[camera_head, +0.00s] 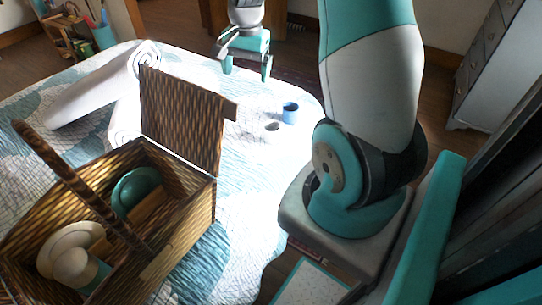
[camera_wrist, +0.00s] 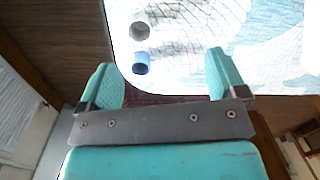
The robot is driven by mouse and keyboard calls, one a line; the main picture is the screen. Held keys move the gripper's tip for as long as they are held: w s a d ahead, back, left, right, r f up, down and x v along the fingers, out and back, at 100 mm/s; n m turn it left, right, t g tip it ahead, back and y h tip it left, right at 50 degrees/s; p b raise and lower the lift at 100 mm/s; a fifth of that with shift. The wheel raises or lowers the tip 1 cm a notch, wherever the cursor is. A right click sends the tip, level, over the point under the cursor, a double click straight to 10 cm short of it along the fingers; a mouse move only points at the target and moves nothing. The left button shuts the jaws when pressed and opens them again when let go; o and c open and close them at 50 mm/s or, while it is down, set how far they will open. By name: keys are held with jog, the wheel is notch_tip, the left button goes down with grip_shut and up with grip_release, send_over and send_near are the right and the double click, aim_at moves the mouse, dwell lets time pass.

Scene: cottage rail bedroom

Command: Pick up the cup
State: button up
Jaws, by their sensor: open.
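A small blue cup (camera_head: 290,113) stands upright on the quilt-covered bed (camera_head: 245,180), close to its rounded edge. The blue cup (camera_wrist: 140,63) also shows in the wrist view, between my finger lines and nearer the left finger. My gripper (camera_head: 247,67) is open and empty. In the head view it is above and left of the cup, apart from it. In the wrist view my gripper (camera_wrist: 160,65) has its two teal fingers spread wide, with nothing between them held.
A small grey round item (camera_head: 272,126) lies beside the cup. An open wicker basket (camera_head: 185,235) with raised lid and handle holds plates, a green bowl and a pale cup (camera_head: 75,268). Rolled white bedding (camera_head: 95,92) lies at left. A grey dresser (camera_head: 488,65) stands at right.

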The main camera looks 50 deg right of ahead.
jog(key=s+d+f+m+b, duration=0.2)
jog(key=d+f+m, duration=0.2)
jog(key=d+f, duration=0.4)
send_near(272, 133)
jog(key=shift+g+h, duration=0.3)
jog(key=w+f, duration=0.1)
jog(key=f, duration=0.1)
jog(key=w+d+f, duration=0.1)
jog(key=f, duration=0.1)
jog(key=w+d+f, duration=0.1)
jog(key=f, duration=0.1)
jog(key=shift+d+f+b, duration=0.15)
jog(key=shift+d+b, duration=0.05)
jog(key=shift+b, duration=0.15)
jog(key=shift+s+a+f, duration=0.15)
jog(key=shift+f, duration=1.35)
jog(key=shift+s+a+f, duration=0.1)
jog(key=shift+s+f, duration=0.1)
jog(key=shift+f, duration=1.3)
jog(key=shift+c, duration=0.4)
jog(key=c, duration=1)
